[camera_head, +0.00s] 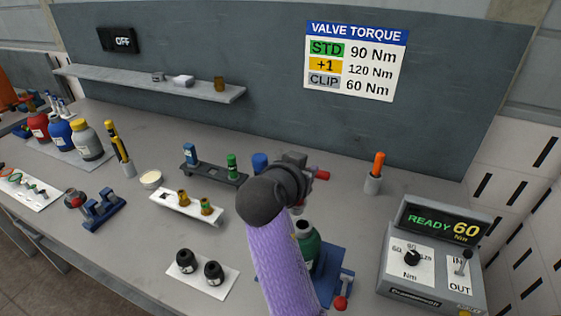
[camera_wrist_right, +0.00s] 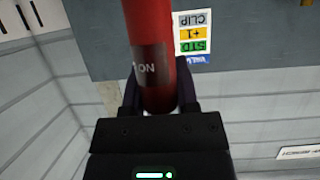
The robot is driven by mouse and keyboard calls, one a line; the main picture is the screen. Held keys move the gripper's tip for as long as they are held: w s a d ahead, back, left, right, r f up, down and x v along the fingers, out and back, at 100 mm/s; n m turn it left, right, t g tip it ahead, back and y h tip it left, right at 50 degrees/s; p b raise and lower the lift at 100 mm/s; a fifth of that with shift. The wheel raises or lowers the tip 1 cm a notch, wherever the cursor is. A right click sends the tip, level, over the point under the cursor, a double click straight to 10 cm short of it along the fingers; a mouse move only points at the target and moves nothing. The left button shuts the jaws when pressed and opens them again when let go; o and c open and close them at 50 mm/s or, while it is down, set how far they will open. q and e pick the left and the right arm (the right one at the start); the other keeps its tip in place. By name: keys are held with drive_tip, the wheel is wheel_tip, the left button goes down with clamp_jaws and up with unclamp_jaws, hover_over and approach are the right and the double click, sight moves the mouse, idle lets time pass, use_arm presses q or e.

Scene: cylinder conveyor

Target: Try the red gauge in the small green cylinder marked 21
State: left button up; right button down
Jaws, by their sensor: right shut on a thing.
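My right gripper (camera_head: 312,174) is shut on the red gauge, whose red end (camera_head: 322,174) sticks out to the right in the head view. In the right wrist view the red gauge (camera_wrist_right: 150,45) stands between the fingers of the gripper (camera_wrist_right: 160,100), with a grey band bearing partly readable letters. A green cylinder (camera_head: 306,244) with a dark open neck stands in a blue stand below and apart from the gripper. My purple arm hides its left part, and no number can be read on it. My left gripper is not in view.
A dark rack (camera_head: 213,174) holds blue and green pieces. A white tray (camera_head: 185,208) carries brass valves. Black caps (camera_head: 213,272) lie at the front. The blue stand (camera_head: 335,268) has a red knob. A torque unit (camera_head: 432,262) and an orange-handled tool (camera_head: 377,164) stand right.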

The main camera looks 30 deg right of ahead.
use_arm(q)
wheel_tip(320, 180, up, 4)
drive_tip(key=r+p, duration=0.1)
drive_tip(key=p, duration=0.2)
use_arm(e)
drive_tip(key=f+g+b, duration=0.1)
drive_tip(key=b, duration=0.1)
drive_tip(key=d+f+m+h+b, duration=0.1)
drive_tip(key=f+b, duration=0.1)
drive_tip(key=d+f+m+g+b, duration=0.1)
drive_tip(key=shift+s+f+g+h+b, duration=0.1)
drive_tip(key=shift+f+g+h+b, duration=0.2)
drive_tip(key=shift+b, duration=0.1)
drive_tip(key=shift+a+m, duration=0.1)
drive_tip(key=shift+m, duration=0.2)
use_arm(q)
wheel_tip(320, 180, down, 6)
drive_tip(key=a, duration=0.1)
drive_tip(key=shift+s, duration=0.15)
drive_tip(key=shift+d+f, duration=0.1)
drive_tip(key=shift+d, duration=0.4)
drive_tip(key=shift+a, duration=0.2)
